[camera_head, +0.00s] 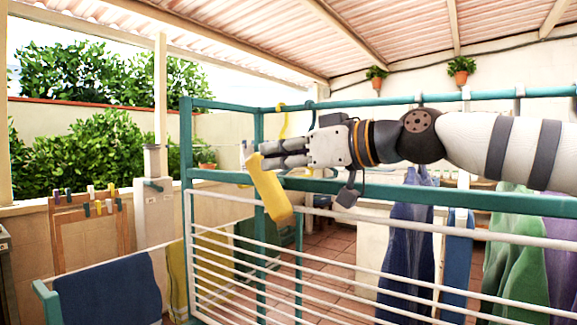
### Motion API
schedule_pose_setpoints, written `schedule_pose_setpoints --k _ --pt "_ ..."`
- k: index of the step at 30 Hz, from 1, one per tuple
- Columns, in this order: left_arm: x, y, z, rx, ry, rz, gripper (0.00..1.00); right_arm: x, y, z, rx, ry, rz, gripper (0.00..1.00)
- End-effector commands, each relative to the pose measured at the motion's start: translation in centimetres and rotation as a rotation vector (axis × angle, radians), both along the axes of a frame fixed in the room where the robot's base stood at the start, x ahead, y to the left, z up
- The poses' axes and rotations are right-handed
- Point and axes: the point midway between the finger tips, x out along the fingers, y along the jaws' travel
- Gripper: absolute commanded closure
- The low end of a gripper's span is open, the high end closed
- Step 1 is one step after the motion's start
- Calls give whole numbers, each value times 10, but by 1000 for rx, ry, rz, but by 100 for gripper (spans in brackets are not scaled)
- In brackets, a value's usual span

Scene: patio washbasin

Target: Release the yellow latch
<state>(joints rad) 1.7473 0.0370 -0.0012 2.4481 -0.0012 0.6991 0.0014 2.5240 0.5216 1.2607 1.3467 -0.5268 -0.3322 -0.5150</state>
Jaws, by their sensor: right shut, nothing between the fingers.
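The yellow latch (270,192) is on the teal rail of the drying rack, near its left corner. It hangs tilted, its lower end down and to the right. My right gripper (254,155) reaches in from the right, level above the rail. Its fingers are shut with nothing between them, and the tips are at the upper end of the latch. Whether they touch it I cannot tell. My left gripper is not in view.
The teal rack frame (380,187) with white bars (330,268) spans the front. A blue towel (108,292) hangs at the lower left. Blue, green and purple cloths (408,240) hang at the right. A yellow hook (283,122) hangs behind the gripper. Open air lies left of the rack.

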Motion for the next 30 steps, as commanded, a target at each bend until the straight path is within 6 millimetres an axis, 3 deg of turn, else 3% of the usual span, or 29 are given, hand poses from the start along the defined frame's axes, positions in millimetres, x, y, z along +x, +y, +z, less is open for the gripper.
schedule_pose_setpoints --k 26,30 --pt "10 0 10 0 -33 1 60 26 37 3 0 -1 0 100" --pt "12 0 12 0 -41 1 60 28 41 4 -130 84 -2 100"
